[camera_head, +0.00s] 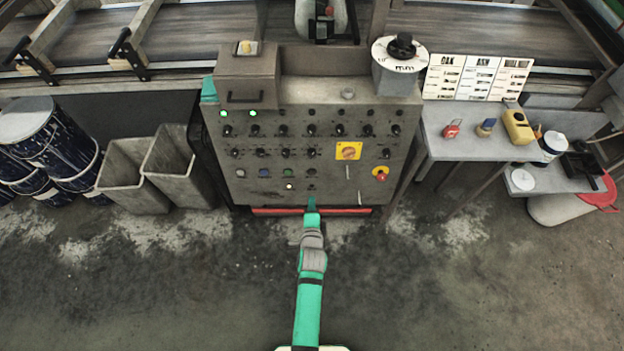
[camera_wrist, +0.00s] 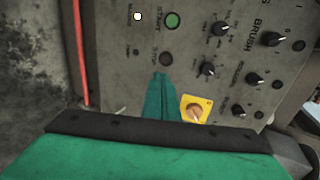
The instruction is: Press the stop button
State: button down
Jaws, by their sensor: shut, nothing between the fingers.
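The control panel (camera_head: 330,128) stands ahead, full of knobs and buttons. The dark round stop button (camera_head: 311,172) is in its bottom row, right of the green start button (camera_head: 289,173). In the wrist view the stop button (camera_wrist: 165,59) has a faint STOP label, and the green start button (camera_wrist: 172,20) lies above it. My gripper (camera_head: 311,198) is shut and empty, just below the stop button in the head view. In the wrist view its teal fingers (camera_wrist: 161,78) point at the button, tips just short of its edge. I cannot tell whether they touch the panel.
A lit white lamp (camera_head: 289,186) is below the start button. Grey bins (camera_head: 134,175) stand left, a side table (camera_head: 470,143) right. The floor in front is clear.

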send_near(312, 172)
jog(key=x, duration=0.2)
jog(key=f+x, duration=0.1)
jog(key=x, duration=0.2)
jog(key=shift+w+f, duration=0.15)
jog(key=shift+w, duration=0.3)
jog(key=shift+w+f, duration=0.1)
jog(key=shift+w, duration=0.65)
